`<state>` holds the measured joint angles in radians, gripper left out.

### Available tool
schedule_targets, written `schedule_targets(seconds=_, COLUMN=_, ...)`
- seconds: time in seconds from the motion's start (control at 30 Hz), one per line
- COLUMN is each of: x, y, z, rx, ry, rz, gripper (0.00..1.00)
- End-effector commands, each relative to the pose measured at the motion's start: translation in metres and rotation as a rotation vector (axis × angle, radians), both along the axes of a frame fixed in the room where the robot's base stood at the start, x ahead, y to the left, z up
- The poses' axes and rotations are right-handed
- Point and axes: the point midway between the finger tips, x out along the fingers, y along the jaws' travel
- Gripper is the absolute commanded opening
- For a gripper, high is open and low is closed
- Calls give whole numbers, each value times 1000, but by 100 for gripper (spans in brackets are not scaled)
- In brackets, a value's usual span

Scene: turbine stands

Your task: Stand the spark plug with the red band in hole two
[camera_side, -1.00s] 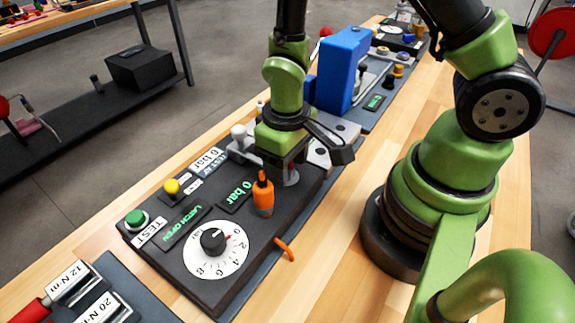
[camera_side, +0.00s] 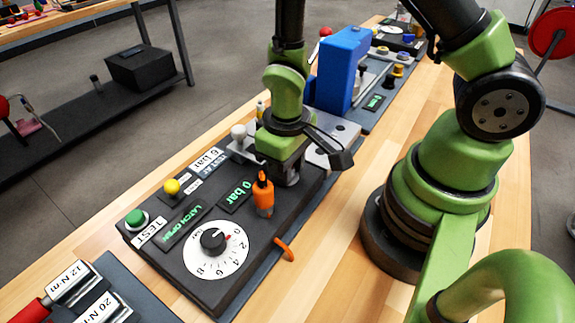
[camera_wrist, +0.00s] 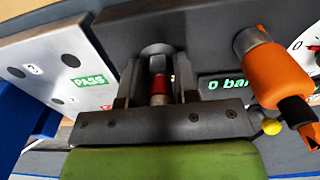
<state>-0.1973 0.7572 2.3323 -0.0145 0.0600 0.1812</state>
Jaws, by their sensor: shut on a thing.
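The spark plug with the red band (camera_wrist: 158,84) is between the two fingers of my gripper (camera_wrist: 157,78) in the wrist view. My gripper is shut on it. The plug's far end points into or towards a round grey metal fitting (camera_wrist: 156,49) on the dark test box; I cannot tell whether it is seated in it. In the side view my gripper (camera_side: 287,178) is low over the far end of the box and hides the plug. The pale plate with holes (camera_wrist: 88,45) is left of my gripper in the wrist view, with a green PASS label; its hole numbers are hard to read.
The dark test box (camera_side: 190,262) carries a dial, a green button and displays reading LATCH OPEN and 0 bar. An orange-handled part (camera_side: 263,195) stands close to my gripper. A tall blue block (camera_side: 343,70) stands behind it. Bare wooden bench lies to the right.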

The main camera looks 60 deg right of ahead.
Motion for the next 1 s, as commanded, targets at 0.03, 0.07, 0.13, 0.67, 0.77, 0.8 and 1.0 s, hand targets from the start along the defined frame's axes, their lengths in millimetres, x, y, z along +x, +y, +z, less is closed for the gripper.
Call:
schedule_targets(seconds=0.03, x=0, y=0, z=0, rx=0, ry=0, rz=0, gripper=0)
schedule_targets(seconds=0.07, x=0, y=0, z=0, rx=0, ry=0, rz=0, gripper=0)
schedule_targets(seconds=0.13, x=0, y=0, z=1, rx=0, ry=0, rz=0, gripper=0)
schedule_targets(seconds=0.67, x=0, y=0, z=12, rx=0, ry=0, rz=0, gripper=0)
schedule_targets(seconds=0.77, x=0, y=0, z=12, rx=0, ry=0, rz=0, gripper=0)
schedule_targets(seconds=0.8, x=1, y=0, z=13, rx=0, ry=-1, rz=0, gripper=0)
schedule_targets(seconds=1.0, x=1, y=0, z=25, rx=0, ry=-2, rz=0, gripper=0)
